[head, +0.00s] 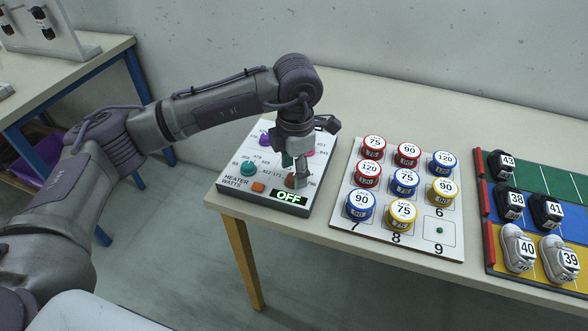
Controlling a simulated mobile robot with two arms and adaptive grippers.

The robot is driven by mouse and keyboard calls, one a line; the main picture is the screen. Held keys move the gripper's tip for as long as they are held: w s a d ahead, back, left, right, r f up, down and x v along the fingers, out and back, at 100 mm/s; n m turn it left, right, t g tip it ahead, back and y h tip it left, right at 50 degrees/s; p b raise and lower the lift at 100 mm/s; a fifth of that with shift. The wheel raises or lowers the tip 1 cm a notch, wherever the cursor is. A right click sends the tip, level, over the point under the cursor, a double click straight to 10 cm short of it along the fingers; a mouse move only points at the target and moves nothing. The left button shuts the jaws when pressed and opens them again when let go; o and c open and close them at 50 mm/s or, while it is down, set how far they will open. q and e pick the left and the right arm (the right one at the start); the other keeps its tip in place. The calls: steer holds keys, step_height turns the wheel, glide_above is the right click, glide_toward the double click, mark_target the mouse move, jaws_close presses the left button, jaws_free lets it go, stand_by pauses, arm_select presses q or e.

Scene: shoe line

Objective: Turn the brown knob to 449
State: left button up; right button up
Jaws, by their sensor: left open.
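The heater panel (222,183) is a white box on the near left end of the table, with several coloured knobs and printed numbers. The brown knob (290,181) is at its front right, partly hidden by my left gripper (296,168). The gripper points down over this knob with its jaws open, one finger close by its right side. I cannot tell whether it touches the knob. The knob's pointer and most numbers around it are hidden or too small to read. The display (289,197) reads OFF. My right gripper is out of view.
A purple knob (265,139) is behind. A board (432,248) of numbered tins stands to the right, then a coloured shoe rack (557,184).

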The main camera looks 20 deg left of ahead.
arm_select(q)
step_height(320, 180, up, 11)
steer(key=shift+s+d, duration=0.15)
steer(key=shift+s, duration=0.05)
steer(key=shift+s, duration=0.1)
stand_by(0.5)
